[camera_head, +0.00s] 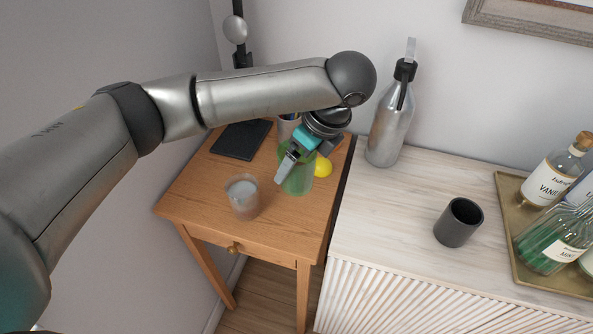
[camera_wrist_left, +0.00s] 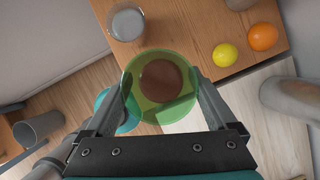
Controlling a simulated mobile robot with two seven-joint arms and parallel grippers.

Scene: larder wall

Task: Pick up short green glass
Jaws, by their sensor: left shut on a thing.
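The short green glass (camera_head: 298,181) is see-through and shows over the small wooden table in the head view. My left gripper (camera_head: 290,160) reaches it from above and is shut on it. In the left wrist view the green glass (camera_wrist_left: 160,86) sits mouth-on between the two fingers of my left gripper (camera_wrist_left: 163,90), with a brown disc visible through its bottom. I cannot tell whether its base touches the table. My right gripper is not in view.
The wooden table (camera_head: 275,228) also bears a clear glass with pale contents (camera_head: 243,197), a lemon (camera_head: 322,166) and a dark flat object (camera_head: 242,138). An orange (camera_wrist_left: 263,37) lies by the lemon. The white cabinet carries a metal bottle (camera_head: 390,125), dark cup (camera_head: 458,222) and bottle tray (camera_head: 525,272).

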